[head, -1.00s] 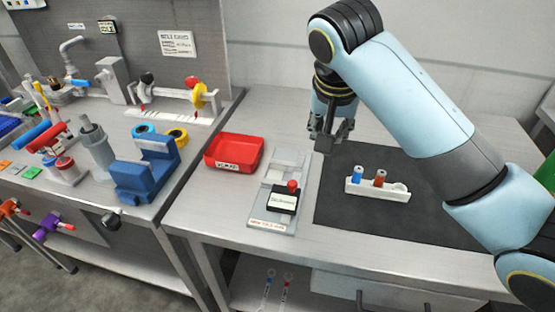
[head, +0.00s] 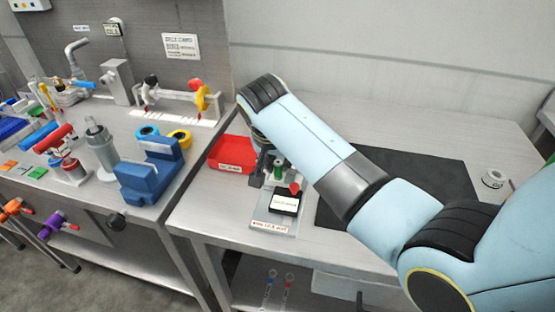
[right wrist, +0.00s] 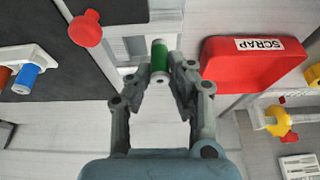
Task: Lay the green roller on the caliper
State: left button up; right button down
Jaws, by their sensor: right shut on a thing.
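The green roller (right wrist: 159,58) is held between the fingertips of my right gripper (right wrist: 164,80); a bit of it also shows in the head view (head: 278,163). My right gripper in the head view (head: 267,172) is over the far part of the caliper (head: 271,225), a flat grey device with a dark-edged display box and a red knob (head: 295,188). In the right wrist view the caliper's pale bars (right wrist: 140,45) lie just behind the roller. I cannot tell whether the roller touches the caliper. My left gripper is not in view.
A red scrap tray (head: 229,153) stands just left of the caliper. A dark mat (head: 445,175) lies to the right, partly hidden by my arm. In the right wrist view a white rack (right wrist: 40,65) holds blue and orange-brown rollers. A blue V-shaped block (head: 150,180) stands on the left bench.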

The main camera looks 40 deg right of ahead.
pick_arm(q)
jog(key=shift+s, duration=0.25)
pick_arm(e)
jog(key=c, duration=1.2)
grip_release()
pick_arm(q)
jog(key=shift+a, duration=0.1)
pick_arm(e)
jog(key=v, duration=1.2)
